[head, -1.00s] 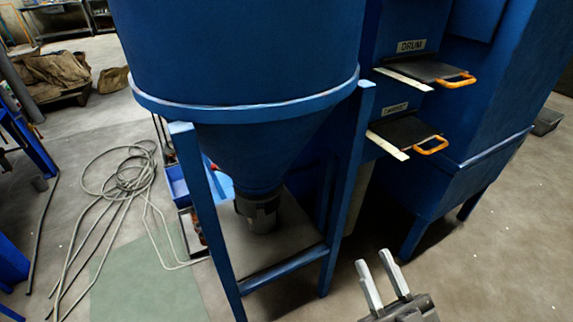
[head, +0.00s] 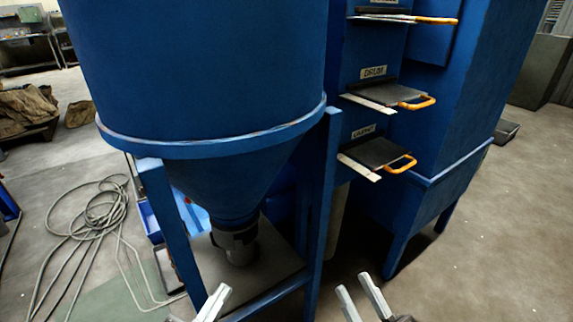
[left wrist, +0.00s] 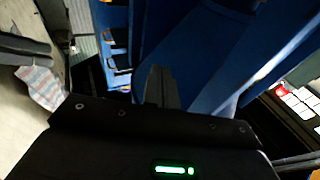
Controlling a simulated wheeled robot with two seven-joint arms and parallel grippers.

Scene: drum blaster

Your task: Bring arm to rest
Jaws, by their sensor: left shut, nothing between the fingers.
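My left gripper (head: 213,300) shows at the bottom of the head view, in front of the blue frame of the machine. Its fingers are together and nothing is between them. In the left wrist view its dark closed fingers (left wrist: 160,86) point up toward blue machine panels. My right gripper (head: 361,295) is at the bottom, right of the left one. Its two pale fingers stand apart with nothing between them. Most of both arms is out of view.
A large blue hopper machine (head: 200,80) on legs fills the middle. Drawers with orange handles (head: 417,103) jut out at its right, one labelled DRUM. A coiled hose (head: 95,215) lies on the floor at left. The floor at right (head: 480,240) is mostly clear.

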